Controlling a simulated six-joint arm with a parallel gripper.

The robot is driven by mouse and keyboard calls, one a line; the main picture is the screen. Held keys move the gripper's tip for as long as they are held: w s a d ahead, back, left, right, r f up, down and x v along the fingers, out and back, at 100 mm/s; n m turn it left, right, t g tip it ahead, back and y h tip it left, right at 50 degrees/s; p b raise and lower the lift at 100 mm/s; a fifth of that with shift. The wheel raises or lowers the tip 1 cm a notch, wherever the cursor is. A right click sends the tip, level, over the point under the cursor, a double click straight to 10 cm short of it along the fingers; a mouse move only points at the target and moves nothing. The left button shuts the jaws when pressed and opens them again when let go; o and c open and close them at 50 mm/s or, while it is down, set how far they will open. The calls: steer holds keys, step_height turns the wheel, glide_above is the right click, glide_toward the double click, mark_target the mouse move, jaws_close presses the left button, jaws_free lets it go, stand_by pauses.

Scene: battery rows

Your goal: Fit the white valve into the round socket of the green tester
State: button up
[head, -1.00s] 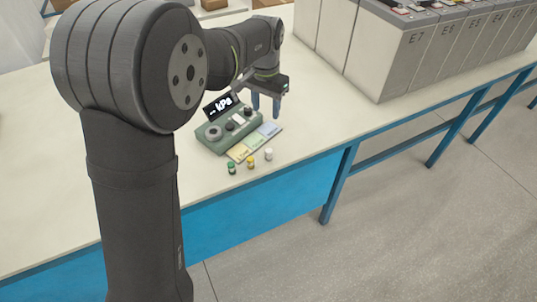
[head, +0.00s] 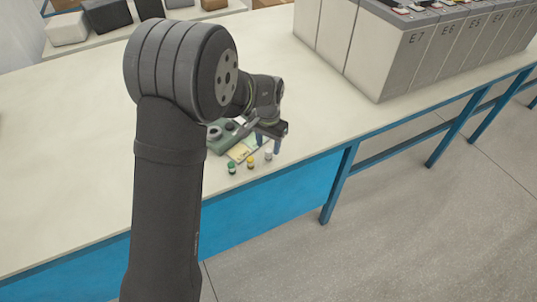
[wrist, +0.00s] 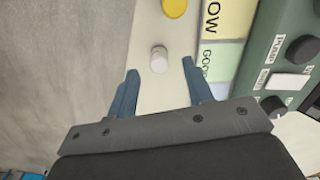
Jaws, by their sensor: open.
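The white valve (head: 268,155) stands on the table near its front edge, right of a yellow valve and a green one. In the wrist view the white valve (wrist: 159,58) lies just beyond and between the fingertips, apart from both. My gripper (wrist: 160,66) is open and empty; in the head view its blue fingers (head: 268,143) are just behind the white valve. The green tester (head: 217,139) is partly hidden by my arm, with part of its round socket showing. Its dark knobs and white switch show at the right of the wrist view (wrist: 277,55).
The yellow valve (head: 250,161) and green valve (head: 232,167) stand close by on the left. Coloured cards (wrist: 225,60) lie between the valves and the tester. Large grey battery cases (head: 390,50) stand at the back right. The table's front edge is close to the valves.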

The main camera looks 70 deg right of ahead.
mark_target(269, 155)
steer(key=shift+f, duration=1.3)
jaws_close()
steer(key=shift+r, duration=0.1)
